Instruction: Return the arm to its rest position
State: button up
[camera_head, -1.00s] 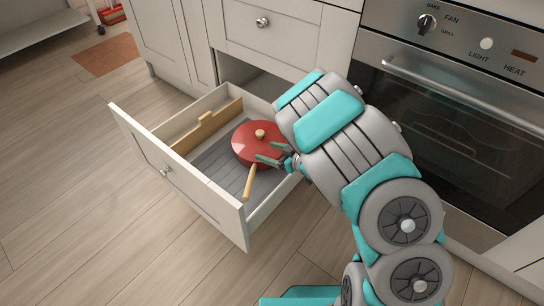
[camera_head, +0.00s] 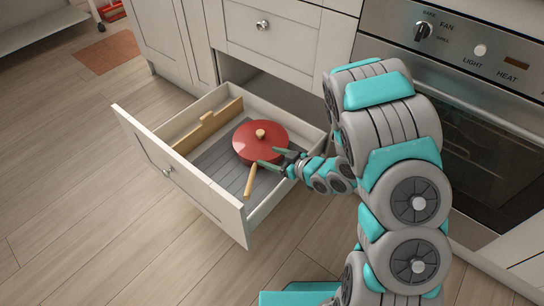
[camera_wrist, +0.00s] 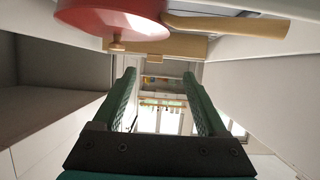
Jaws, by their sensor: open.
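My gripper (camera_head: 281,161) is open and empty at the right side of the open drawer, beside the red pan. Its two green fingers (camera_wrist: 160,100) stand apart in the wrist view with nothing between them. The red pan (camera_head: 247,147) with a lid and a wooden knob sits in the drawer, its wooden handle (camera_head: 250,181) pointing toward the drawer front. The pan (camera_wrist: 115,22) and its handle (camera_wrist: 225,26) also show at the top of the wrist view. One fingertip overlaps the pan's edge in the head view; I cannot tell whether they touch.
The drawer (camera_head: 178,187) is pulled out, with a wooden divider (camera_head: 207,124) at its left. An oven (camera_head: 470,95) with a bar handle stands at the right, behind my arm. The wooden floor (camera_head: 80,190) at the left is clear.

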dwell(0.4)
jog(key=w+d+r+m+h+p, duration=0.1)
jog(key=d+r+m+h, duration=0.1)
jog(key=d+r+h, duration=0.5)
jog(key=d+r+m+h+p, duration=0.1)
jog(key=d+r+h, duration=0.2)
jog(key=d, duration=0.8)
jog(key=s+d+r+m+g+h, duration=0.35)
jog(key=s+d+r, duration=0.3)
jog(key=s, duration=0.35)
jog(key=s+a+r+m+g+y, duration=0.1)
jog(key=s+a+r+g, duration=0.1)
jog(key=s, duration=0.7)
jog(key=s+a+r+m+g+y+p, duration=0.1)
jog(key=s+a+r+g, duration=0.1)
jog(key=s, duration=0.7)
jog(key=s+a+r+m+g+y+p, duration=0.1)
jog(key=s+a+r+g, duration=0.2)
jog(key=s, duration=0.6)
notch_tip(320, 180, up, 3)
jog(key=shift+s+a+f, duration=0.2)
jog(key=shift+a, duration=0.6)
jog(key=shift+a+m, duration=0.1)
jog(key=shift+m, duration=0.15)
